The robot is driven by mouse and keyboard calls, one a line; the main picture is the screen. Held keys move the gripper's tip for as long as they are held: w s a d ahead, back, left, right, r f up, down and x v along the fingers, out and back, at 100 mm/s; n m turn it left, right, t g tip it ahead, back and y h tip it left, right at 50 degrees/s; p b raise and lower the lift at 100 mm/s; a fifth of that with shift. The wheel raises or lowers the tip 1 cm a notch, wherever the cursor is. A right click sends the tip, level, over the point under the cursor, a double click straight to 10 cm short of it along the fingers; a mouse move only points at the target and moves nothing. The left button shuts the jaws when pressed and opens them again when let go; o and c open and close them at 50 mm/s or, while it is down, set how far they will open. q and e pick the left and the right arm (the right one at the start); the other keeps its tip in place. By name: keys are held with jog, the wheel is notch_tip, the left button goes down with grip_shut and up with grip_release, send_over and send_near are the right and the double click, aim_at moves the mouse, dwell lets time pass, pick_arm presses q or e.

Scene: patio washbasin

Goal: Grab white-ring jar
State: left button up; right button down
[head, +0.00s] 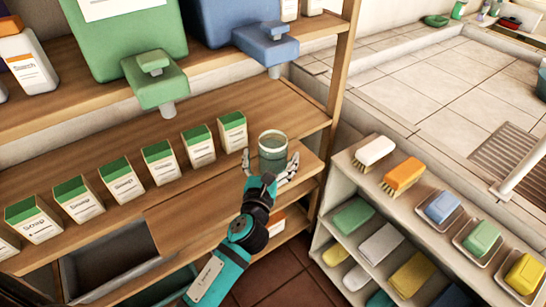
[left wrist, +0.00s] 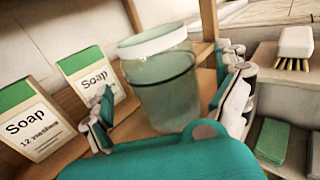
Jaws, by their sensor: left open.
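The white-ring jar (head: 273,149) is a greenish, see-through jar with a pale ring at its top. It stands upright on the wooden shelf, at the right end of a row of soap boxes. My left gripper (head: 271,171) is open, with one finger on each side of the jar in the head view. The left wrist view shows the jar (left wrist: 163,88) in front of the palm, between the open fingers (left wrist: 168,112). I cannot tell whether the fingers touch it. My right gripper is in neither view.
Several soap boxes (head: 158,163) with green tops line the shelf left of the jar. Green (head: 155,85) and blue (head: 266,48) dispensers overhang from the shelf above. A wooden post (head: 335,110) stands right of the jar. A low rack with brushes (head: 402,174) and soap dishes is further right.

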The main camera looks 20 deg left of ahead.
pick_arm(q)
jog(key=w, duration=0.3)
jog(key=shift+s, duration=0.1)
jog(key=c, duration=1.6)
